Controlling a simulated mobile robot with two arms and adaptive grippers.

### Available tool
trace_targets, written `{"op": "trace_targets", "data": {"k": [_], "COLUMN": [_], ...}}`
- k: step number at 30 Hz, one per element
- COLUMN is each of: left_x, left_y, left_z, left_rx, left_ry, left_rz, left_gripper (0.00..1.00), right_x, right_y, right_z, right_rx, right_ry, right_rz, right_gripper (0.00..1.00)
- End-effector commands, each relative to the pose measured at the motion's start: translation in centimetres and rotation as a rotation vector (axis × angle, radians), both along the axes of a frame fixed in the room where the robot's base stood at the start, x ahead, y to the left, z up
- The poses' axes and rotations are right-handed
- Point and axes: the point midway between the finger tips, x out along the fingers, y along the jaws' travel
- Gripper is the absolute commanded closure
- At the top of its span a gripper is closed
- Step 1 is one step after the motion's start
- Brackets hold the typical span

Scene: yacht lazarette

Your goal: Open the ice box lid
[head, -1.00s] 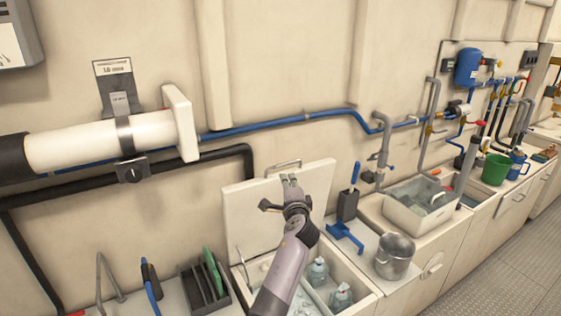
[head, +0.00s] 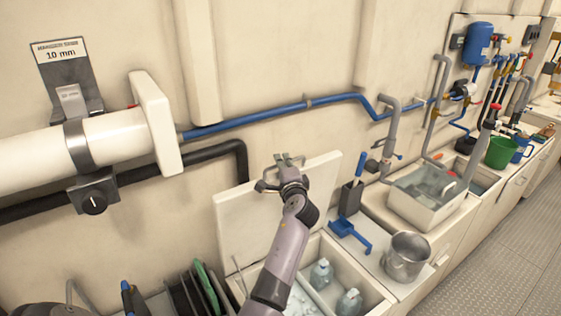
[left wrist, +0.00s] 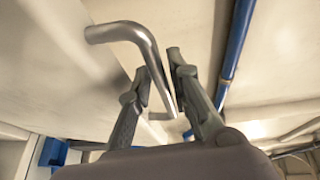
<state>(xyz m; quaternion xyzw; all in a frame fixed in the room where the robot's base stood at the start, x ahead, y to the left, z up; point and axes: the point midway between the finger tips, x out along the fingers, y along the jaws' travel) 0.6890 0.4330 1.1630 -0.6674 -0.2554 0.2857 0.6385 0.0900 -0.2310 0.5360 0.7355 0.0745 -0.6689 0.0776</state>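The ice box lid (head: 235,222) is a cream panel standing raised, nearly upright, in front of the wall behind the open ice box (head: 325,243). Ice and pale bottles (head: 321,272) show inside the box. My left gripper (head: 289,160) is at the lid's upper edge. In the left wrist view, the bent silver lid handle (left wrist: 128,34) runs between the fingers of my left gripper (left wrist: 159,66), which are close together around the bar. My right gripper is not in view.
A blue scoop (head: 352,234) and a steel pot (head: 406,257) sit right of the box. A sink (head: 430,195) is farther right. A rack (head: 192,290) stands left of the box. A blue pipe (head: 270,114) runs along the wall behind the lid.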

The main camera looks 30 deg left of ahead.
Motion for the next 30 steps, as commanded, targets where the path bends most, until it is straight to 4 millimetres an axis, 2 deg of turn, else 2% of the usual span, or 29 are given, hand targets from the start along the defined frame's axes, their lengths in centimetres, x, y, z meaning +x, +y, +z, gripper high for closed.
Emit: {"op": "trace_targets", "data": {"k": [6,14,30], "left_x": [0.00,-0.01,-0.04], "left_y": [-0.01,0.01,0.04], "left_z": [0.00,-0.02,-0.09], "left_rx": [0.000,0.000,0.000], "left_ry": [0.000,0.000,0.003], "left_rz": [0.000,0.000,0.002], "left_gripper": [0.82,1.00,1.00], "right_x": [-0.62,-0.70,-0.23], "right_y": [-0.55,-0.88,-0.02], "right_z": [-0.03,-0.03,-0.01], "right_rx": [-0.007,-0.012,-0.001], "right_ry": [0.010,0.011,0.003], "right_rz": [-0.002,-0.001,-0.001], "right_gripper": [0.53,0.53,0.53]}}
